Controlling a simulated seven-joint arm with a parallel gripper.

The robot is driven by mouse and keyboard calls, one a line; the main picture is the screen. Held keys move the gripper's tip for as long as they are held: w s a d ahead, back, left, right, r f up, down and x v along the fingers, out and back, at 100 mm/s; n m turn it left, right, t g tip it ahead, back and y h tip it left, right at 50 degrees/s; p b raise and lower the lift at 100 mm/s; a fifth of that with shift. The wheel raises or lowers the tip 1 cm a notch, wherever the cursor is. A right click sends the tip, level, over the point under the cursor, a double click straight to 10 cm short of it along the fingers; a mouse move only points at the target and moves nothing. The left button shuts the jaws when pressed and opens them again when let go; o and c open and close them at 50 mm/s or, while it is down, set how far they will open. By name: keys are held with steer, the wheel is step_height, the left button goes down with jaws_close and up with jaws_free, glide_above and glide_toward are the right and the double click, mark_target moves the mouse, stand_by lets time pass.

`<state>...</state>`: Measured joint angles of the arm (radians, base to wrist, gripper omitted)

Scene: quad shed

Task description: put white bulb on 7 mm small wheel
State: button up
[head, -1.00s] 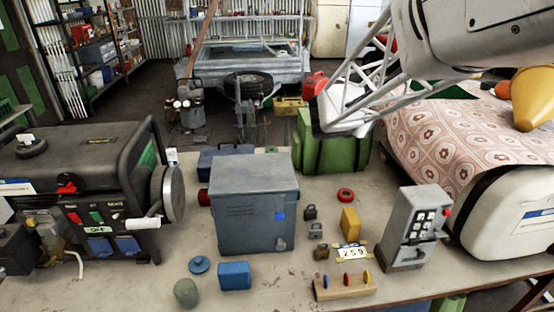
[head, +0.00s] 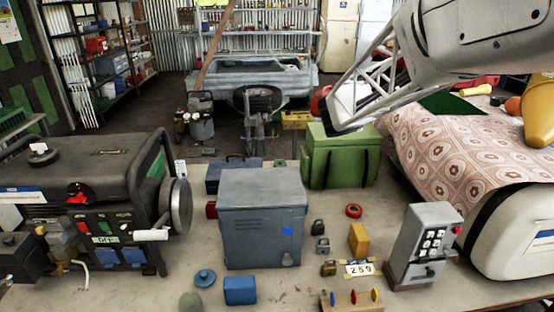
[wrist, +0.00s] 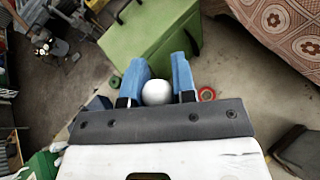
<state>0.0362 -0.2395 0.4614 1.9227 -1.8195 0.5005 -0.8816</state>
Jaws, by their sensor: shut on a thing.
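In the wrist view, my gripper (wrist: 157,92) has two blue fingers closed around a white, rounded bulb (wrist: 157,92). The bulb shows between the fingers, with its lower part hidden by the dark gripper bar. My gripper's fingers do not show clearly in the head view; only my pale arm is seen at the upper right. A small red ring (head: 353,211) lies on the bench behind the padlocks and also shows just right of the fingers in the wrist view (wrist: 206,94). A blue round disc (head: 204,278) lies at the front. No 7 mm marking is readable, so I cannot tell which is the small wheel.
A grey metal box (head: 262,220) stands mid-bench, with a generator (head: 85,200) left of it. A green case (head: 340,157) stands behind, close under my arm. Bench between red ring and grey box is mostly clear.

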steer(key=w+a+n+g+y, duration=0.8)
steer(key=w+a+n+y, duration=0.4)
steer(key=a+n+y, duration=0.65)
steer(key=shift+w+d+f+n+y, duration=0.1)
steer(key=shift+d+f+n+y, duration=0.2)
steer(key=shift+d+f+n, duration=0.3)
steer(key=shift+d+f+n+y, duration=0.25)
steer(key=shift+f+n+y, duration=0.15)
steer(key=shift+f, duration=0.35)
steer(key=shift+w+d+f+n+y, duration=0.1)
steer(key=shift+d+f+n+y, duration=0.15)
steer(key=shift+d+f+n, duration=0.35)
stand_by(1.1)
steer(key=shift+a+f, duration=0.15)
steer(key=shift+f, duration=0.05)
step_height(320, 180, down, 24)
steer(key=shift+r, duration=0.15)
stand_by(0.6)
